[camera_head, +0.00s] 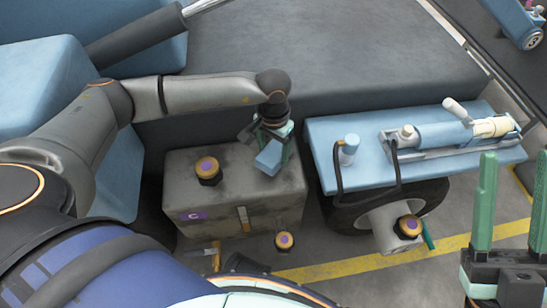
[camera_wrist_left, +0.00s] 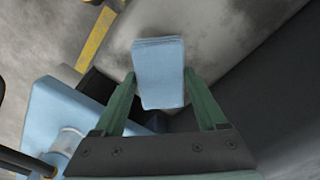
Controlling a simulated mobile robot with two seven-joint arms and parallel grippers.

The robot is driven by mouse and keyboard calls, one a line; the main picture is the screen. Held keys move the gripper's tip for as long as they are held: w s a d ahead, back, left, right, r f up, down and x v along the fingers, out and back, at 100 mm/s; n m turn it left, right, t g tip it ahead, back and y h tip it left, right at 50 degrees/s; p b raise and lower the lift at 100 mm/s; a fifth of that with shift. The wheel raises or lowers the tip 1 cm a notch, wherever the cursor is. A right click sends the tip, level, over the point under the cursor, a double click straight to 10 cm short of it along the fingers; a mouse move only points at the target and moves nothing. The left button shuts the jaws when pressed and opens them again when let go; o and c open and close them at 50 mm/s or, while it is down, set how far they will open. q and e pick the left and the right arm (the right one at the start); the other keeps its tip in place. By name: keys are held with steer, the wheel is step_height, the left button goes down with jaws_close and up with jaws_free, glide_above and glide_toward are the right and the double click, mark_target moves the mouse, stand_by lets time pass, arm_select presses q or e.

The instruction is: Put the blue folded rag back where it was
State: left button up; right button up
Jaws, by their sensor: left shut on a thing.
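The blue folded rag (camera_head: 268,160) is held in my left gripper (camera_head: 277,147), over the back right part of the grey box's top (camera_head: 235,165). In the left wrist view the rag (camera_wrist_left: 160,60) sits between the two green fingers of my left gripper (camera_wrist_left: 160,76), with the worn grey surface beyond it. I cannot tell whether the rag touches the box. My right gripper (camera_head: 514,180) is at the lower right, fingers upright and wide apart, with nothing between them.
A black and orange cap with a purple centre (camera_head: 207,170) stands on the box's left part. Right of the box is a light blue panel (camera_head: 330,128) bearing a blue cylinder tool (camera_head: 445,135), above a black tyre (camera_head: 345,210). A hammer-like tool (camera_head: 215,255) is near the box's front.

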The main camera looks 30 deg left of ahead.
mark_target(274, 153)
arm_select(q)
step_height(274, 153, down, 3)
steer(key=shift+r, duration=0.2)
steer(key=shift+f+b, duration=0.15)
steer(key=shift+b, duration=0.25)
steer(key=o, duration=1.1)
steer(key=shift+o, duration=0.2)
step_height(274, 153, up, 12)
steer(key=p, duration=0.4)
steer(key=shift+r, duration=0.25)
